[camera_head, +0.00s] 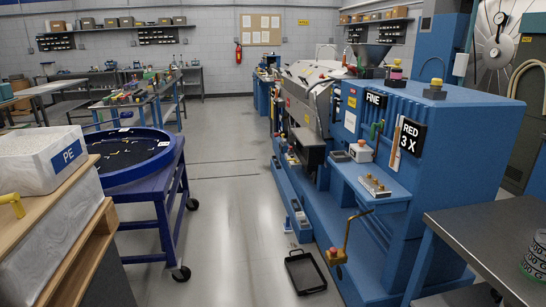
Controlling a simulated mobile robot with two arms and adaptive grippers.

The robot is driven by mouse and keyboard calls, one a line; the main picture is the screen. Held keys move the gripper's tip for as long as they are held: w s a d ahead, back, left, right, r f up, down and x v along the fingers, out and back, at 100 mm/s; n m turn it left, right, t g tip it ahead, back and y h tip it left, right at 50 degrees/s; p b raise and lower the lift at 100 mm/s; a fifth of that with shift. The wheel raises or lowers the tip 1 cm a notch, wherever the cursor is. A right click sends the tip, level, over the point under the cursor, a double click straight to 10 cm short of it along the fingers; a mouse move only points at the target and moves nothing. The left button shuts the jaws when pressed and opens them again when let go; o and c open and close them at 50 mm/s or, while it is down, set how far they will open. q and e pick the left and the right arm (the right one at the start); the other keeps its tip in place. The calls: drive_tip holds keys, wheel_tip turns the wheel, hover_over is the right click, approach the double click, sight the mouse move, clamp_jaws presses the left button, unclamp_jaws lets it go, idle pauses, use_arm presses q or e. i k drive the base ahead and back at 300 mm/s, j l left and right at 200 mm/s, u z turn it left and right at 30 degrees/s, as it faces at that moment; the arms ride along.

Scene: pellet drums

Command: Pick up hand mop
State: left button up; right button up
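I cannot pick out a hand mop with certainty. A long pale stick (396,142) and a small green-handled tool (374,130) are upright at the side of the blue machine, below the FINE sign; they are too small to name surely. Neither of my grippers is in view.
The blue machine (455,150) fills the right side. A blue wheeled table (160,185) with a round blue tray stands left. A black tray (305,272) lies on the floor. A metal table (500,240) is at front right.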

sight(288, 228)
drive_tip(key=i+l+u, duration=0.25)
drive_tip(key=i, duration=1.6)
drive_tip(key=i+j, duration=0.1)
drive_tip(key=i, duration=0.5)
drive_tip(key=i+z, duration=0.1)
drive_tip(key=i, duration=0.5)
drive_tip(key=i+j+z, duration=0.1)
drive_tip(key=i, duration=0.55)
drive_tip(key=j, duration=0.1)
